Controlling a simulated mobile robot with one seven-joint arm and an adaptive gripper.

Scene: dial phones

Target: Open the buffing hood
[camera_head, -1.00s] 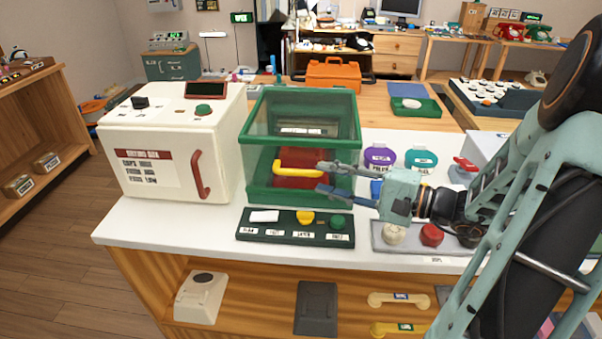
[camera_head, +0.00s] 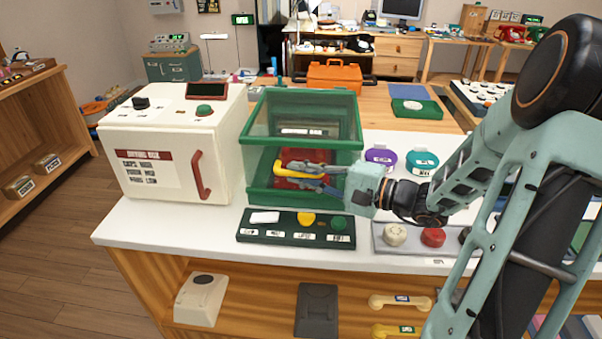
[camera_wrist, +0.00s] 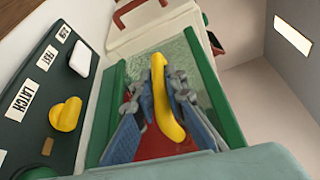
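The buffing hood (camera_head: 257,160) is a green-framed box with clear panels on the white counter. Its front looks closed. A yellow handle (camera_head: 284,170) is on its front, over a red area inside. The handle also shows in the wrist view (camera_wrist: 160,88). My gripper (camera_head: 291,175) is at the handle, with one finger on each side of it. In the wrist view its fingers (camera_wrist: 157,85) stand apart around the handle, and I see no clear grip. A dark green panel (camera_head: 269,236) in front has a white switch, a yellow knob (camera_head: 306,219) and a green button.
A cream cabinet (camera_head: 165,150) with a red handle stands close to the left of the hood. Purple (camera_head: 381,157) and teal (camera_head: 422,161) round pieces lie to the right. A grey tray with a cream knob (camera_head: 395,235) and a red knob (camera_head: 433,237) lies below my arm.

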